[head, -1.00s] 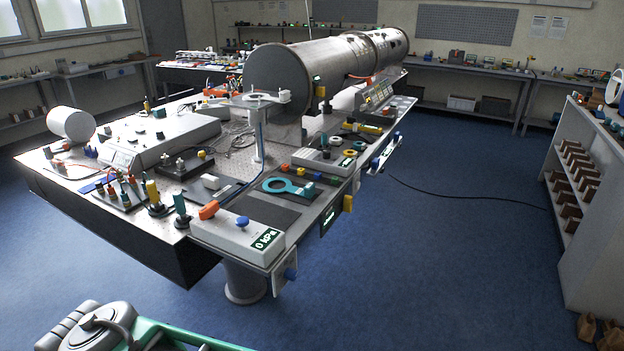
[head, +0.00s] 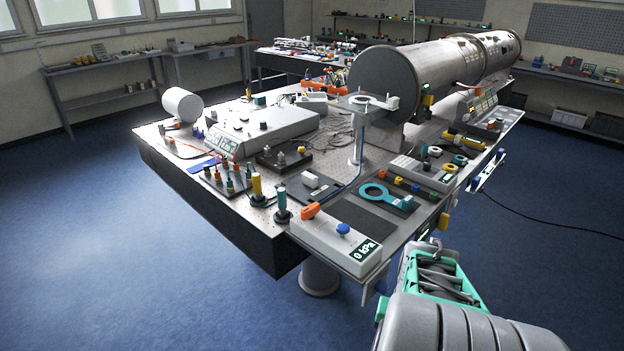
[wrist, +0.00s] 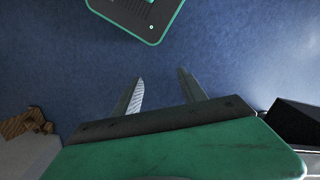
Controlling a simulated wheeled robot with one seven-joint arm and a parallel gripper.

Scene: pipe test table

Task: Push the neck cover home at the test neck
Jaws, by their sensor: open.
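My gripper (wrist: 160,88) shows in the wrist view with its two fingers apart and nothing between them, over blue floor. In the head view my grey and green arm is at the lower right, in front of the table's near corner; the fingertips cannot be made out there. A white post with a flat ring (head: 365,101) on top stands on the table before the large grey pipe (head: 388,82). I cannot tell whether this is the test neck. No neck cover can be picked out for certain. A teal ring with a handle (head: 400,202) lies on the near bench.
A white box with a "0 kPa" display (head: 338,243) sits at the table's near corner. Small coloured fittings and a white cylinder (head: 183,105) stand farther left. Blue floor (head: 150,290) is clear at the lower left. Brown blocks (wrist: 25,123) show left in the wrist view.

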